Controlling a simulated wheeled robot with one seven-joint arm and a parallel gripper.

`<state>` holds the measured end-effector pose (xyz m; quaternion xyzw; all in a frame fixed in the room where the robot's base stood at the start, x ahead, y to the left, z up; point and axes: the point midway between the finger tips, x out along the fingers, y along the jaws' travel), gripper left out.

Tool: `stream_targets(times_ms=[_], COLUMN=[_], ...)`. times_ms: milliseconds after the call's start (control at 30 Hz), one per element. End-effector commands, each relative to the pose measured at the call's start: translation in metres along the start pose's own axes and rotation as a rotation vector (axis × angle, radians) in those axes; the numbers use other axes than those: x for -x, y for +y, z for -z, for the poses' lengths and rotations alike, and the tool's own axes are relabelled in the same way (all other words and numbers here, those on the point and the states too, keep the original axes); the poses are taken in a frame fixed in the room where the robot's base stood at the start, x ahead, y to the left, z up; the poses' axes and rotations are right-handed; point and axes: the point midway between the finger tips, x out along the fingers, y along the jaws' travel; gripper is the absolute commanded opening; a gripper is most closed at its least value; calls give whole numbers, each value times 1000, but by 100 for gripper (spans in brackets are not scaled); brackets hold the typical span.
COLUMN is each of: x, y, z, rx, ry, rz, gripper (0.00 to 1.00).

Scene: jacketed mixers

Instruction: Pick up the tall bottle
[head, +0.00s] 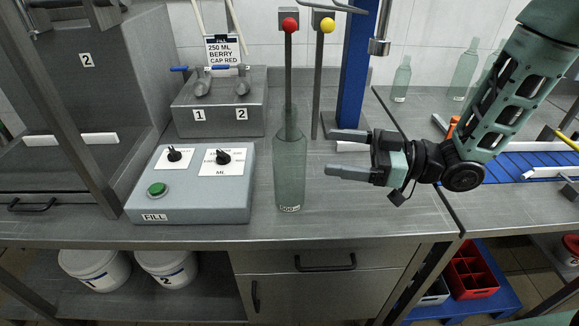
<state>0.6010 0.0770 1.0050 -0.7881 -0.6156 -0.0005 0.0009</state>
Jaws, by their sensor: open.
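A tall clear greenish bottle (290,173) with a small label near its base stands upright on the grey counter, right of the fill control box. A grey rod with a red knob stands in line with its neck, so the neck is hard to make out. My gripper (336,153) is open and empty, to the right of the bottle. Its two fingers point left toward the bottle, with a gap between the fingertips and the glass. Other clear bottles stand at the back right, including a small one (401,80) and a taller one (463,75).
The fill control box (196,208) with knobs and a green button stands close left of the bottle. Behind are a grey nozzle block (218,112), a yellow-knobbed rod (322,75) and a blue post (356,70). The counter's front edge lies just in front of the bottle.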

Motion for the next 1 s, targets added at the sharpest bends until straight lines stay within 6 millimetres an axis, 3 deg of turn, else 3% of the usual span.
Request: stream_targets(times_ms=[100,300,533,800,1000], x=[-26,-57,-73,-110,-117], y=[-1,0,0,2,2], z=[2,1,1,2,1], rx=[0,0,0,0,0], ry=[0,-1,-1,-1,-2], rz=[4,2,1,1,-2], gripper=[86,86,86,86,86])
